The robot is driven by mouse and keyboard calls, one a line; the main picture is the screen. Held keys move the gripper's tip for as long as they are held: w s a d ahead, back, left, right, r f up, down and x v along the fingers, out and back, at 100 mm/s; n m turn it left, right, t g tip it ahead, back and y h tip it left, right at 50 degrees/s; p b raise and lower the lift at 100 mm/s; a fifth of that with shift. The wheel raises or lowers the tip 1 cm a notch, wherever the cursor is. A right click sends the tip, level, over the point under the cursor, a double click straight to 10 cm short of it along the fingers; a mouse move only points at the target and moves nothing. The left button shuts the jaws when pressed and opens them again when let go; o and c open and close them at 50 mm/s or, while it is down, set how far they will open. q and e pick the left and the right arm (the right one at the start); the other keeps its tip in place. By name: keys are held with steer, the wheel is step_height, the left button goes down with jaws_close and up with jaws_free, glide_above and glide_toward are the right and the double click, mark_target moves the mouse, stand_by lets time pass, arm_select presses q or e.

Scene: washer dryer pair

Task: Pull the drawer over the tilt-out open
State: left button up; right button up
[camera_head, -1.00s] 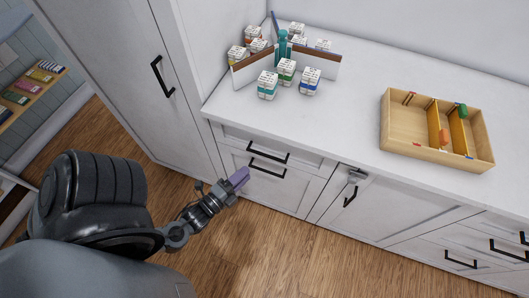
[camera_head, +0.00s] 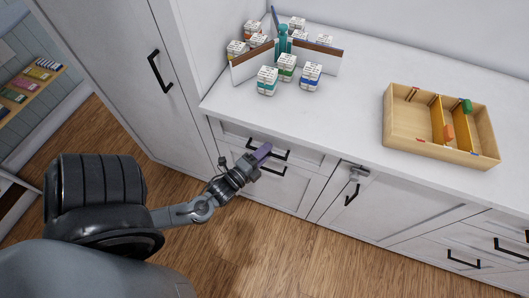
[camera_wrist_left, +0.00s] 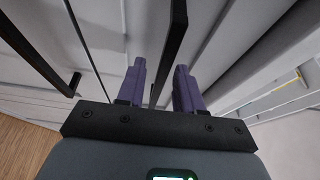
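The drawer (camera_head: 236,133) is the shallow white front just under the counter, and it looks shut. Its black bar handle (camera_head: 281,154) is partly covered by my left gripper (camera_head: 263,152). The tilt-out (camera_head: 290,192) is the taller white front below, also shut, with its own black handle (camera_head: 278,173). In the left wrist view, my left gripper (camera_wrist_left: 159,88) has its two purple fingers apart, with a black handle bar (camera_wrist_left: 175,45) running between them in the picture. I cannot tell whether they touch it. A second black handle (camera_wrist_left: 40,50) is at the left. My right gripper is not in view.
The white counter (camera_head: 350,120) above holds several small labelled boxes (camera_head: 267,80) around a divider, and a wooden tray (camera_head: 400,145) at the right. A tall cabinet (camera_head: 110,60) stands at the left. The wood floor (camera_head: 260,250) in front is clear.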

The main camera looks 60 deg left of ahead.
arm_select(q)
jaws_close()
stand_by(0.4)
